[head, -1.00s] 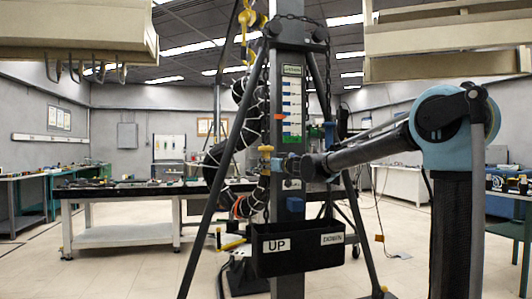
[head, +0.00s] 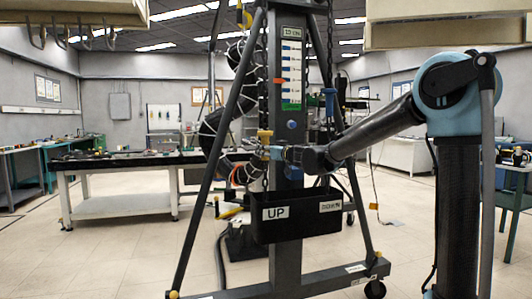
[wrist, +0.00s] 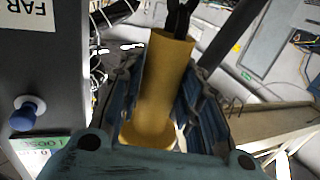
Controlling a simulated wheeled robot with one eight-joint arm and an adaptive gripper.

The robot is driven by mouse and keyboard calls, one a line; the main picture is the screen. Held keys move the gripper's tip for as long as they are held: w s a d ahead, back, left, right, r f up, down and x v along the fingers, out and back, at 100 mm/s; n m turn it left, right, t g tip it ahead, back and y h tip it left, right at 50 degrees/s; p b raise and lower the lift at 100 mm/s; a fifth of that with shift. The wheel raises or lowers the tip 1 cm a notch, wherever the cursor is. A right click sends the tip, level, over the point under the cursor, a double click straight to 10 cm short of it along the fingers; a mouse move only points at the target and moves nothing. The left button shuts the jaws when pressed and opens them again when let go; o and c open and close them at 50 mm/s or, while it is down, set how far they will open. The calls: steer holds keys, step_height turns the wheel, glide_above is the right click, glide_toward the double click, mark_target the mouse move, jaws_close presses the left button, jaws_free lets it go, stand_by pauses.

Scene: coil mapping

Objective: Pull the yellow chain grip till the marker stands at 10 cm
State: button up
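The yellow chain grip (head: 264,133) hangs on the left side of the dark post. My gripper (head: 270,152) reaches it from the right and is shut on it. In the wrist view the yellow grip (wrist: 165,85) stands between my fingers (wrist: 163,110), with dark chain at its top. An orange-red marker (head: 279,80) sits at the left edge of the white scale (head: 291,60), in its lower half, above the green bottom part. The scale's figures are too small to read.
A black box (head: 298,226) labelled UP and DOWN is below my gripper. A blue-handled grip (head: 329,100) hangs right of the post. The stand's slanted legs (head: 203,190) flank the post. A blue knob (head: 291,124) is on the post. Open floor (head: 120,260) lies left.

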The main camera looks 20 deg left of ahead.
steer(key=shift+o, duration=0.8)
steer(key=v, duration=1.2)
steer(key=shift+w, duration=0.1)
